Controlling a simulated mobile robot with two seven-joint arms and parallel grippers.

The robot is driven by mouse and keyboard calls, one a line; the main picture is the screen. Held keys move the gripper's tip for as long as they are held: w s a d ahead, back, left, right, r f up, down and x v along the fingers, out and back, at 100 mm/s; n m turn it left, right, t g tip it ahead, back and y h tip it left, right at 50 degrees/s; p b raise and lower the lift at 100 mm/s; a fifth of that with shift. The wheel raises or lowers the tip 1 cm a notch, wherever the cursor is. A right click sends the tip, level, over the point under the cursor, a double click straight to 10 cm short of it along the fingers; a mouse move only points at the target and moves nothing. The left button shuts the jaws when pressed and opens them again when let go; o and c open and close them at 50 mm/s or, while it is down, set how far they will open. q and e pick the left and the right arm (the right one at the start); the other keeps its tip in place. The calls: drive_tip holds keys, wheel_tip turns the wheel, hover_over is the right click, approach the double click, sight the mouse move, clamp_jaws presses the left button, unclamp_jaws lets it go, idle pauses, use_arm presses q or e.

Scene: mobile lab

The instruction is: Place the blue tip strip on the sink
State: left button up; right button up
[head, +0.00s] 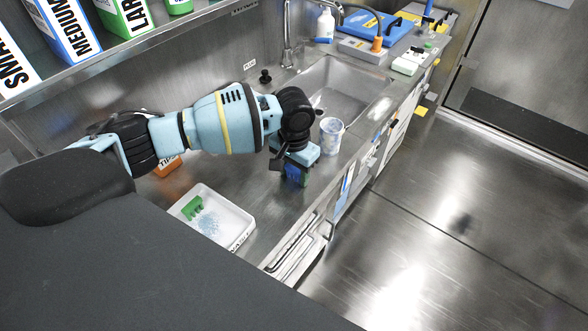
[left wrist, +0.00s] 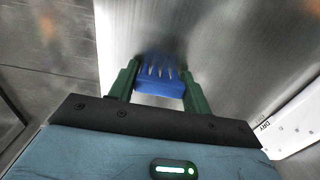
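My left gripper (head: 292,180) is over the steel counter, in front of the sink (head: 345,88) in the head view. It points down. The blue tip strip (left wrist: 160,86) is between its two green fingers in the left wrist view, and the fingers meet both its sides. A row of pale pointed tips shows on the strip. In the head view the strip is mostly hidden by the gripper. I cannot tell whether it is clear of the counter. My right gripper is not in view.
A white cup (head: 332,135) stands between my left gripper and the sink. A white tray (head: 239,232) with a green strip (head: 192,208) lies at the counter's front left. An orange box (head: 167,166) is behind it. The tap (head: 287,40) rises behind the sink.

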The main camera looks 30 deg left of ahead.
sight(294, 168)
use_arm(q)
drive_tip(key=o, duration=0.4)
drive_tip(key=shift+c, duration=0.2)
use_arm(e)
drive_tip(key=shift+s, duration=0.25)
use_arm(q)
drive_tip(key=shift+r, duration=0.25)
wheel_tip(294, 168, up, 12)
drive_tip(key=p, duration=0.1)
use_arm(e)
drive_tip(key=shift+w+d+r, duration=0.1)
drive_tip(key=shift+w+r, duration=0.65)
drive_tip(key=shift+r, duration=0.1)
use_arm(q)
drive_tip(key=shift+f, duration=0.1)
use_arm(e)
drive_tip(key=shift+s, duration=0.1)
